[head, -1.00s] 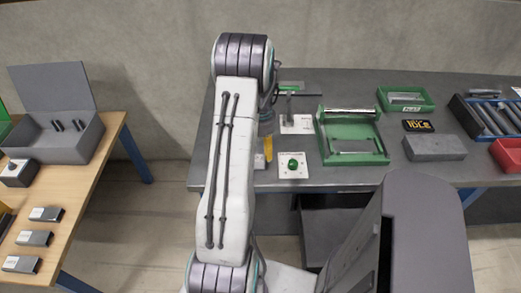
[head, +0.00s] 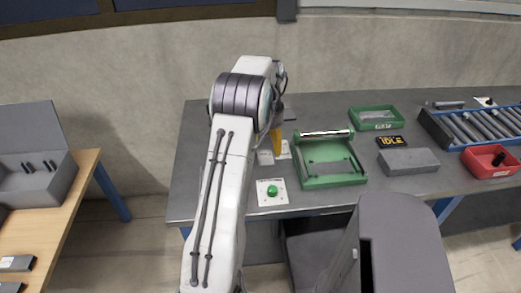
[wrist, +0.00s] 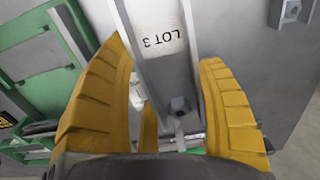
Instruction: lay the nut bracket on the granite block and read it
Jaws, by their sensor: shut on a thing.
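My gripper (wrist: 170,110) has yellow ribbed fingers on both sides of a grey channel-shaped bracket (wrist: 150,70), which I take to be the nut bracket. It is marked "LOT 3" and has a dark hex nut near its lower end. My gripper is shut on it. In the head view a yellow finger of my gripper (head: 277,140) shows above the bench, left of the green fixture; my arm hides most of the gripper, and I cannot make out the bracket there. A plain grey block (head: 408,162), apparently the granite block, lies on the bench further right, its top bare.
The green fixture (head: 333,182) stands between my gripper and the block. A green button (head: 272,190) sits on a white plate at the front. Behind the block are an "IDLE" display (head: 391,141) and a green tray (head: 376,124); right are a roller rack (head: 470,135) and a red bin (head: 490,168).

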